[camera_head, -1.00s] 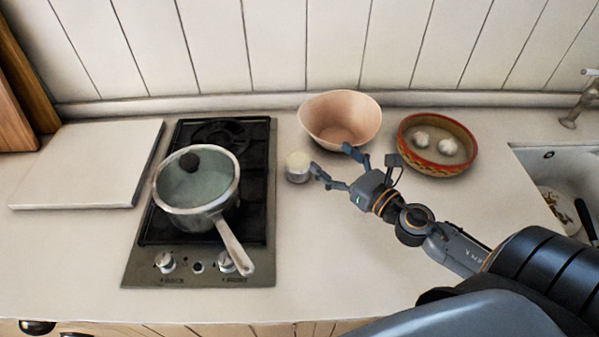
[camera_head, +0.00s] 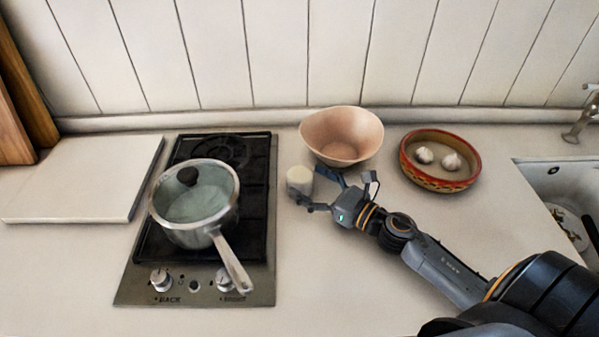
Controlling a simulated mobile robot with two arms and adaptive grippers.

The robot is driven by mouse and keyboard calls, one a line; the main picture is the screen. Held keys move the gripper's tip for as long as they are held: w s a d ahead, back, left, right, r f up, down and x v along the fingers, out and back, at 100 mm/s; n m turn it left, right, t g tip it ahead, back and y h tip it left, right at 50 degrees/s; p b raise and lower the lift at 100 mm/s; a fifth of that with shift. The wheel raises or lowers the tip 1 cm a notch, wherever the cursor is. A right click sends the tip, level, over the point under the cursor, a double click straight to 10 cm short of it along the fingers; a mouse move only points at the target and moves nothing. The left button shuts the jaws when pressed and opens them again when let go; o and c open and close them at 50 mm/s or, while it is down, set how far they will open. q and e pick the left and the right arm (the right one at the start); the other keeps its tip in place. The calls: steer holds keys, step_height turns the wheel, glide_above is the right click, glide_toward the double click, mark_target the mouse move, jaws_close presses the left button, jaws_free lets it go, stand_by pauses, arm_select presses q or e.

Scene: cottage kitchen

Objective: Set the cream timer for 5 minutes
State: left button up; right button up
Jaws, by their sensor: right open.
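The cream timer (camera_head: 299,179) is a small round piece with a cream top, standing on the counter between the hob and the pink bowl. My right gripper (camera_head: 308,189) is open. Its fingers are close beside the timer on its right and front side; I cannot tell whether they touch it. The timer's markings are too small to read. My left gripper is not in view.
A lidded pot (camera_head: 196,208) stands on the black hob (camera_head: 255,215) left of the timer, its handle pointing forward. A pink bowl (camera_head: 341,137) is just behind my gripper. A patterned bowl (camera_head: 440,183) holding garlic and a sink (camera_head: 562,180) lie right.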

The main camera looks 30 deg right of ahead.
mark_target(299, 173)
steer(key=shift+p+x, duration=0.4)
steer(key=shift+x, duration=1.3)
steer(key=c, duration=1.2)
steer(key=shift+h, duration=0.3)
